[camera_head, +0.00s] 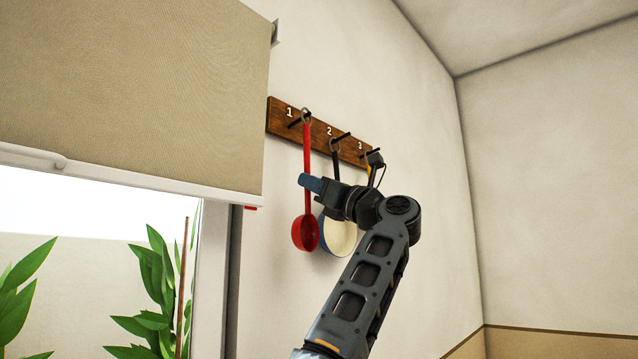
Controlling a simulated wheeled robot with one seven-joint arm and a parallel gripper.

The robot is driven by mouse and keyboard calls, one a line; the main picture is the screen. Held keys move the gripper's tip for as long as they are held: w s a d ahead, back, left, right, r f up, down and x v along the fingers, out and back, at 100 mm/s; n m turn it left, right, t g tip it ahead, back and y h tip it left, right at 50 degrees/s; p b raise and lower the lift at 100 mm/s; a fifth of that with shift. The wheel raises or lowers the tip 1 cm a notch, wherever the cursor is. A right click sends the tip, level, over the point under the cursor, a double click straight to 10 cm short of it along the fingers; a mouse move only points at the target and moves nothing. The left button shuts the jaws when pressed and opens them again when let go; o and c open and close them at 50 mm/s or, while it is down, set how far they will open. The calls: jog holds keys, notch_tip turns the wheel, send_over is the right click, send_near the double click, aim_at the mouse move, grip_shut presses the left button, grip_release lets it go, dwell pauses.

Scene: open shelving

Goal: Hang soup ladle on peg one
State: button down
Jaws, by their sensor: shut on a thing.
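The red soup ladle (307,150) hangs upright, bowl (306,233) down, in front of the wall. Its metal ring (306,116) is at peg one (295,123), beside the number 1 on the wooden rack (318,132). The ring overlaps the peg in this view; I cannot tell for sure whether it is around it. My gripper (311,184) is shut on the ladle's handle, about midway down. The blue finger covers part of the handle.
A pan (339,236) with a black handle hangs at peg two (341,137), close behind my gripper. A yellow-handled thing (369,168) is at peg three (370,153), mostly hidden by my arm. A blind (130,95) and window are left; the right wall is clear.

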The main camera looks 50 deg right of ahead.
jog(key=shift+w+f, duration=0.1)
jog(key=shift+w, duration=0.85)
jog(key=shift+w+f, duration=0.3)
jog(key=shift+w, duration=0.15)
jog(key=shift+f, duration=0.1)
jog(key=c, duration=1)
grip_release()
jog(key=shift+c, duration=0.2)
jog(key=b+v, duration=0.2)
jog(key=v, duration=0.5)
jog(key=shift+s+f, duration=0.25)
jog(key=shift+s, duration=0.05)
jog(key=shift+s, duration=0.1)
